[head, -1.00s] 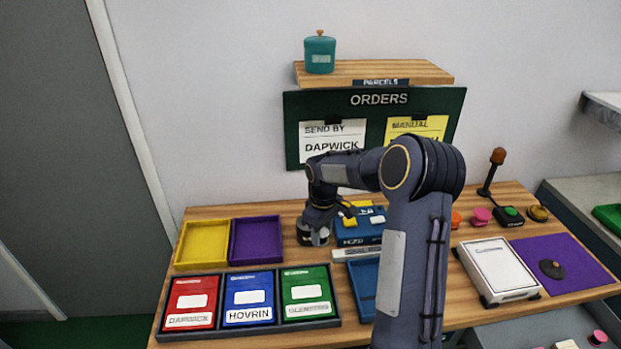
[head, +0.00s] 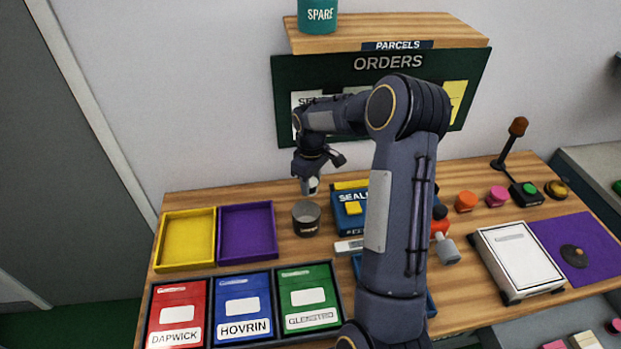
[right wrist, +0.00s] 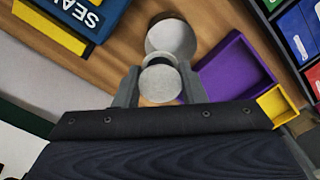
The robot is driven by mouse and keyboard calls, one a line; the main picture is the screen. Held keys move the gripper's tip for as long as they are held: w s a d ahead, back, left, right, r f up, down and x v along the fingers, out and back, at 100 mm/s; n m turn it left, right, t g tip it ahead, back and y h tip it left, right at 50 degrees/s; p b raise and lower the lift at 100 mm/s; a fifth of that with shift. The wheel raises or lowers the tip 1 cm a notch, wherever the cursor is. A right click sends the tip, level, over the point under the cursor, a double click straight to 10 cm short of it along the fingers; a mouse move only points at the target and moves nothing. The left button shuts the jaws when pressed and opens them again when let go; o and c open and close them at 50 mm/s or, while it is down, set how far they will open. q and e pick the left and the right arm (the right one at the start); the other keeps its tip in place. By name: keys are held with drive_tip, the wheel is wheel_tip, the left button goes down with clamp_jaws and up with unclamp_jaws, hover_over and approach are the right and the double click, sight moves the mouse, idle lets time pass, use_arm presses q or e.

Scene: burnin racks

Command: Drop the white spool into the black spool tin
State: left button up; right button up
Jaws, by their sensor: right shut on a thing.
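The black spool tin (head: 306,219) stands upright on the wooden table, right of the purple tray; its open round mouth also shows in the right wrist view (right wrist: 171,36). My right gripper (head: 311,180) is shut on the white spool (head: 310,186) and holds it above the table, over the back edge of the tin. In the right wrist view the spool (right wrist: 160,82) sits between the fingers, its round end toward the camera, and overlaps part of the tin's mouth. My left gripper is not in view.
A yellow tray (head: 186,240) and a purple tray (head: 247,232) lie left of the tin. A blue box (head: 350,221) stands close on its right. Red, blue and green cards (head: 309,300) lie in front. The orders board (head: 290,75) is behind.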

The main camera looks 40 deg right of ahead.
sight(311, 190)
wheel_tip(311, 190, down, 4)
drive_tip(key=shift+r+b, duration=0.15)
drive_tip(key=shift+b, duration=0.75)
drive_tip(key=o, duration=1)
drive_tip(key=shift+o, duration=0.2)
drive_tip(key=shift+r, duration=0.15)
wheel_tip(311, 190, up, 8)
drive_tip(key=shift+f+b, duration=0.2)
drive_tip(key=shift+b, duration=0.4)
